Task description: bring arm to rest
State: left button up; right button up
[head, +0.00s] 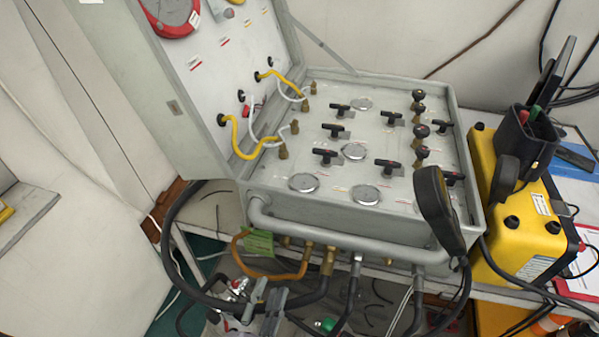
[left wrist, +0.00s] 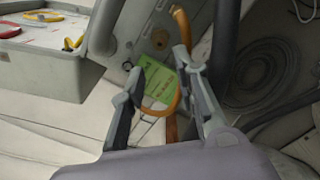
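My left gripper (head: 266,299) is at the bottom of the head view, in front of and below the grey air panel (head: 345,229). In the left wrist view its two fingers (left wrist: 160,92) stand apart with nothing held between them. Beyond them are a green tag (left wrist: 154,82) and an orange hose (left wrist: 180,25); whether the hose touches a finger is unclear. In the head view the green tag (head: 258,243) hangs at the panel's front pipe, left of the fittings. My right gripper is not in view.
Dark hoses (head: 300,302) and brass fittings (head: 328,260) crowd the space near my left gripper. A black handset (head: 437,208) hangs at the panel's front right. A yellow case (head: 520,225) stands to the right. The panel's lid (head: 215,105) is open.

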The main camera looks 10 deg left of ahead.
pick_arm(q)
jog(key=s+a+f+m+g+h, duration=0.15)
jog(key=f+m+g, duration=0.25)
jog(key=f+m, duration=0.8)
jog(key=s+f+m+g+h, duration=0.1)
jog(key=s+f+m+g, duration=0.4)
jog(key=f, duration=1.4)
jog(key=s+a+f+m+g+y, duration=0.1)
jog(key=s+a+f+m+g, duration=0.3)
jog(key=s+f, duration=0.5)
jog(key=s+a+f+m+g+y, duration=0.2)
jog(key=s+a+f+m+g, duration=0.2)
jog(key=s+f+m, duration=0.4)
jog(key=s, duration=0.2)
jog(key=shift+s+a+f, duration=0.25)
jog(key=shift+s+f, duration=0.1)
jog(key=shift+s, duration=0.05)
